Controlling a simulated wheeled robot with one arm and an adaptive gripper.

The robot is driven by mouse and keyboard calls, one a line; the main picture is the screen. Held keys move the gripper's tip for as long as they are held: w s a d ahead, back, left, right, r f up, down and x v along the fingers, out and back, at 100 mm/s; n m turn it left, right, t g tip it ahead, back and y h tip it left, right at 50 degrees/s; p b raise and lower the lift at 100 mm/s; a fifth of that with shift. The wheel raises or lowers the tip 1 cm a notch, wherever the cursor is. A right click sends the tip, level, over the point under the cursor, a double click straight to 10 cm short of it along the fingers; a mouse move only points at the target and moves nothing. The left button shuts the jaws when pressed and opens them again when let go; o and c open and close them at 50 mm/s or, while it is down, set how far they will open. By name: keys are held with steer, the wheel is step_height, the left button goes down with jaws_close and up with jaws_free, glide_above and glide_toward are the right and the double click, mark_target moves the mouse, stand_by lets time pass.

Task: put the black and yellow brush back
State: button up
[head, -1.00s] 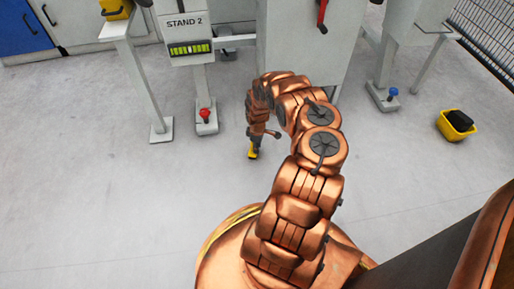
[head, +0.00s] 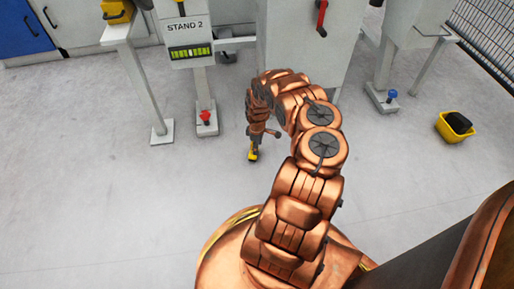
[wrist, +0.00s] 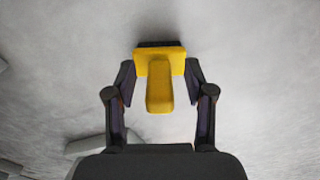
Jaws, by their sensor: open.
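The black and yellow brush (wrist: 160,85) is in the middle of the wrist view, its yellow handle toward my gripper and its dark bristle edge at the far end. My gripper (wrist: 160,88) is open, with one finger on each side of the brush and visible gaps to the handle. In the head view the yellow of the brush (head: 252,156) shows just below my gripper (head: 253,146), over the floor in front of Stand 2. I cannot tell whether the brush touches the floor.
Stand 2 (head: 188,28) and a grey cabinet (head: 290,45) stand ahead. A yellow bin (head: 446,131) with a black thing in it is on the floor at right. A yellow item (head: 116,11) sits on a pedestal at upper left. Open floor lies left and right.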

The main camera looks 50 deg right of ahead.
steer(key=s+r+m+g+h+p, duration=0.1)
steer(key=s+r+p, duration=0.1)
steer(key=r, duration=1)
steer(key=s+r+m+g+h+p, duration=0.1)
steer(key=r+p, duration=0.1)
steer(key=r, duration=1.1)
steer(key=s+a+r+m, duration=0.35)
steer(key=a+r, duration=0.85)
steer(key=r, duration=0.4)
steer(key=s+a+r+m+g+y, duration=0.1)
steer(key=s+a+r, duration=0.35)
steer(key=a, duration=0.35)
steer(key=s+a+r, duration=0.4)
steer(key=s+a, duration=0.1)
steer(key=a, duration=0.3)
steer(key=s+a+r+y, duration=0.1)
steer(key=s+a+r, duration=0.2)
steer(key=s+a, duration=0.7)
steer(key=s, duration=0.4)
steer(key=shift+s+a+n+g, duration=0.2)
steer(key=shift+a+n+g, duration=0.1)
steer(key=shift+n+g, duration=0.1)
steer(key=shift+r, duration=0.15)
